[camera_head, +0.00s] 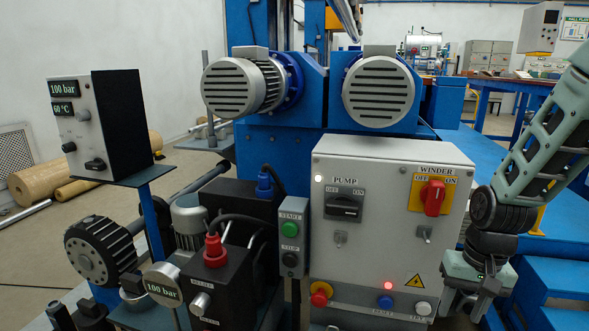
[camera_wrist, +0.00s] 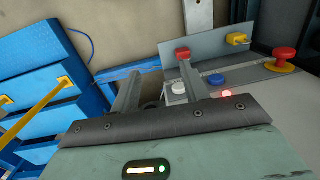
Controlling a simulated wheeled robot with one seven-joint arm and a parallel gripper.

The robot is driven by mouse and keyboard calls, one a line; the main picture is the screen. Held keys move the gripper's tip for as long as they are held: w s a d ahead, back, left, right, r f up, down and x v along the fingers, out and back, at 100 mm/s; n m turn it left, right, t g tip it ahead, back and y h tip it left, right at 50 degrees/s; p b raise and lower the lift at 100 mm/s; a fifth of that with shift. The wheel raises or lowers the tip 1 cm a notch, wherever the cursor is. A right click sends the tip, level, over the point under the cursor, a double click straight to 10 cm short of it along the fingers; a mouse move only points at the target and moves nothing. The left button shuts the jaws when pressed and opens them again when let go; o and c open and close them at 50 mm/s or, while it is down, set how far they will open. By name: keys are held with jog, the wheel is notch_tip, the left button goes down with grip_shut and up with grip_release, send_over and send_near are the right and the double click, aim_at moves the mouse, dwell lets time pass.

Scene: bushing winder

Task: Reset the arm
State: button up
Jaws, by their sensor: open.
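My arm (camera_head: 545,150) comes in from the right edge in the head view, bent, with the wrist hanging down. My gripper (camera_head: 460,305) is beside the lower right corner of the grey control panel (camera_head: 385,240). In the wrist view the gripper's two fingers (camera_wrist: 158,72) are apart, with nothing seen between them. The panel's white button (camera_wrist: 179,88) appears close beside the right finger there; whether they touch I cannot tell. In the head view the fingertips are hard to make out near the bottom edge.
The panel carries a red winder switch (camera_head: 433,197), a black pump switch (camera_head: 343,205), a red emergency stop (camera_head: 321,294) and a blue button (camera_head: 385,302). A lit red lamp (camera_head: 391,284) shows. Blue steps (camera_head: 552,280) stand right of my gripper. A grey-black gauge box (camera_head: 100,120) is left.

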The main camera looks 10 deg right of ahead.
jog(key=s+a+r+n+t+h, duration=0.1)
jog(key=s+a+r+n+t, duration=0.15)
jog(key=a+r+n, duration=0.35)
jog(key=s+a+r+n+g, duration=0.1)
jog(key=s+a+n, duration=0.2)
jog(key=s+a, duration=0.4)
jog(key=s+a+r+n+g, duration=0.1)
jog(key=s+a+r+n, duration=0.3)
jog(key=a, duration=0.6)
notch_tip(320, 180, up, 34)
jog(key=s+p, duration=0.1)
jog(key=p, duration=3.5)
jog(key=shift+s+m+y, duration=0.25)
jog(key=shift+m+y, duration=0.05)
jog(key=shift+m, duration=0.1)
jog(key=o, duration=0.4)
jog(key=shift+c, duration=0.2)
